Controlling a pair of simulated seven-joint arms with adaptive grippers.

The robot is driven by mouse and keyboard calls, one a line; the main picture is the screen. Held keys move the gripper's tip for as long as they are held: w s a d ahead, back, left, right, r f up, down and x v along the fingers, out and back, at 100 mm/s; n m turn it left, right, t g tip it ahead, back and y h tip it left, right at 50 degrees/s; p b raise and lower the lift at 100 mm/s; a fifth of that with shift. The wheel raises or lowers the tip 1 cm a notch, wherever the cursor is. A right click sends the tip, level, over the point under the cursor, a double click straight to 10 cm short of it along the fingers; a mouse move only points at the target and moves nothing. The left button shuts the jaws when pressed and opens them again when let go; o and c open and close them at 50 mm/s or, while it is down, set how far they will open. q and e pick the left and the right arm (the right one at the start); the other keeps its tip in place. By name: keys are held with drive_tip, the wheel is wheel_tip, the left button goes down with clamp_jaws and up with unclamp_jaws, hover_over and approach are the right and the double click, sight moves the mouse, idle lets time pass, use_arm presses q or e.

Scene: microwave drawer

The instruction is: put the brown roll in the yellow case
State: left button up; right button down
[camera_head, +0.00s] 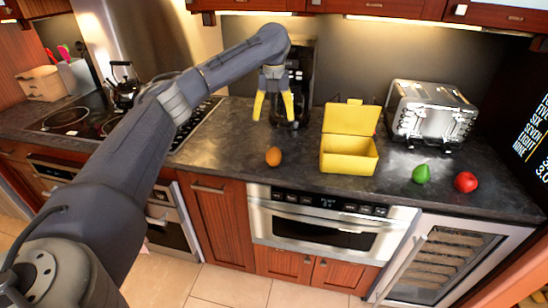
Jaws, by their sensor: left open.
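The brown roll (273,156) is a small, rounded, orange-brown thing lying on the dark counter, left of the yellow case. The yellow case (348,160) stands on the counter with its lid (351,118) raised at the back. My left gripper (273,118) has yellow fingers that point down and are spread apart, with nothing between them. It hangs above the counter, behind the roll in the picture and apart from it, to the left of the case. My right gripper does not show.
A green pear (421,174) and a red apple (466,181) lie right of the case. A silver toaster (432,113) stands behind them. A black coffee machine (303,75) is behind my gripper. A kettle (124,85) stands on the stove at left. Counter around the roll is clear.

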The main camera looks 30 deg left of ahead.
use_arm(q)
drive_tip(key=n, duration=3.5)
approach(274, 152)
drive_tip(key=f, duration=0.7)
drive_tip(key=shift+w, duration=0.25)
drive_tip(key=shift+s+a+f, duration=0.1)
drive_tip(key=shift+f, duration=1.25)
drive_tip(key=shift+s+f, duration=0.1)
drive_tip(key=shift+f, duration=1.2)
